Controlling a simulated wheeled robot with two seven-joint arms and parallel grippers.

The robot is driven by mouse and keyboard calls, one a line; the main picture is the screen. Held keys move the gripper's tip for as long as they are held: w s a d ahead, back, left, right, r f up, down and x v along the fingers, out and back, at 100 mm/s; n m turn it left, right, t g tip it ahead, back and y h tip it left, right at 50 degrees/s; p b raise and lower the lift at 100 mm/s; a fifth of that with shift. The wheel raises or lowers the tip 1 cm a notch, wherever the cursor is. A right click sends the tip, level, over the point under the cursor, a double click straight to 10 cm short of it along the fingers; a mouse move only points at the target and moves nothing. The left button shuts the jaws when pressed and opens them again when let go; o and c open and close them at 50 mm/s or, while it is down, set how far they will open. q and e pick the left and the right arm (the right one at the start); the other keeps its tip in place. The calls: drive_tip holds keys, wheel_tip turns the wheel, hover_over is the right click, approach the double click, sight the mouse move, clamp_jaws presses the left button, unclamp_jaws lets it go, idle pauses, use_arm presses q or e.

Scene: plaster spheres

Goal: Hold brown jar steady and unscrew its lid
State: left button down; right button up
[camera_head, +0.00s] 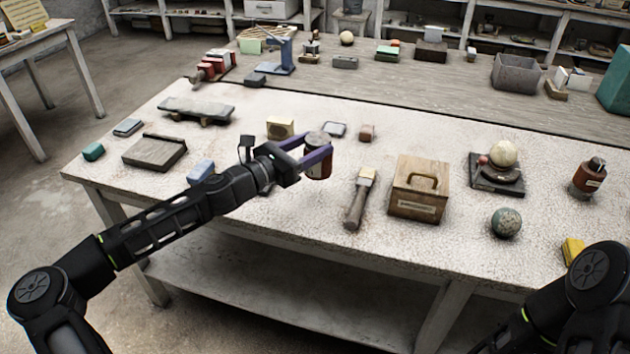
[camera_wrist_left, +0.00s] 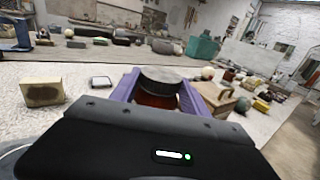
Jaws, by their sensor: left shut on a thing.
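The brown jar (camera_head: 319,168) is at the middle of the white table, upright, with a dark grey lid (camera_head: 318,140) on top. My left gripper (camera_head: 318,158) has its purple fingers on either side of the jar and is shut on it. In the left wrist view, the jar (camera_wrist_left: 156,98) sits between the fingers, with its lid (camera_wrist_left: 161,74) on it and the front of the jar partly hidden by the gripper body. My right arm (camera_head: 560,305) shows at the lower right of the head view; its gripper is out of the picture.
A wooden box (camera_head: 419,190) with a handle and a brush (camera_head: 359,200) lie right of the jar. A speckled sphere (camera_head: 506,222) and a brown bottle (camera_head: 588,178) are further right. A small tan block (camera_head: 280,128) is behind the left gripper.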

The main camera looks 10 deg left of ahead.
sight(312, 173)
use_arm(q)
drive_tip(key=shift+f, duration=1.75)
drive_tip(key=shift+f, duration=0.1)
drive_tip(key=shift+f, duration=2)
drive_tip(key=c, duration=1)
unclamp_jaws()
drive_tip(key=shift+f, duration=0.25)
drive_tip(key=o, duration=0.4)
drive_tip(key=shift+r, duration=0.1)
drive_tip(key=shift+o, duration=0.2)
